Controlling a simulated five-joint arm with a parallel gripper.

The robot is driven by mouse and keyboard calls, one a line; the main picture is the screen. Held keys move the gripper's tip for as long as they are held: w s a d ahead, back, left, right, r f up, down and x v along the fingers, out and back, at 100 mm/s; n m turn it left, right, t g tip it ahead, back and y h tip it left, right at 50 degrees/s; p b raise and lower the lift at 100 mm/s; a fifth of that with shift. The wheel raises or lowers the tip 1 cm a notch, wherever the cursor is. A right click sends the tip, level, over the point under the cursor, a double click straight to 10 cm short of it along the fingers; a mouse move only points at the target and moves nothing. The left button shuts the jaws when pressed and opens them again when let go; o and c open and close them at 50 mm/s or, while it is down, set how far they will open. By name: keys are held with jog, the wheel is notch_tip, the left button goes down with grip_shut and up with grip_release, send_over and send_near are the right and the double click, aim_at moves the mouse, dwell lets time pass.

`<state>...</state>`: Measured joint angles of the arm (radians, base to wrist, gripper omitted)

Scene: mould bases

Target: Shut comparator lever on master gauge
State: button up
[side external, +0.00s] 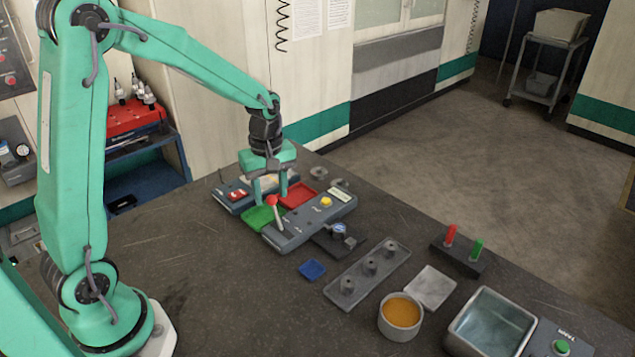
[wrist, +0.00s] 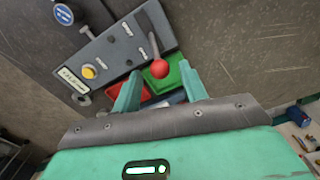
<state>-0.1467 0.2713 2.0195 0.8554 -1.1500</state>
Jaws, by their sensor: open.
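The comparator is a grey box (side external: 310,219) with a yellow button; it also shows in the wrist view (wrist: 125,52). Its lever (side external: 277,217) has a pale shaft and a red ball knob (wrist: 160,69), and stands up from the box, slightly tilted. My gripper (side external: 271,199) is open and points down over the lever end of the box. In the wrist view the knob appears between my fingertips (wrist: 160,72), with a gap on each side. A blue-faced round gauge (side external: 339,229), perhaps the master gauge, sits at the box's near right side.
A green tray (side external: 257,220) and a red tray (side external: 299,195) lie beside the box. Another grey panel (side external: 231,203) stands behind. The front left table is clear.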

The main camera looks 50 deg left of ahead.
aim_at(277, 215)
jog(key=shift+f, duration=1.4)
grip_shut()
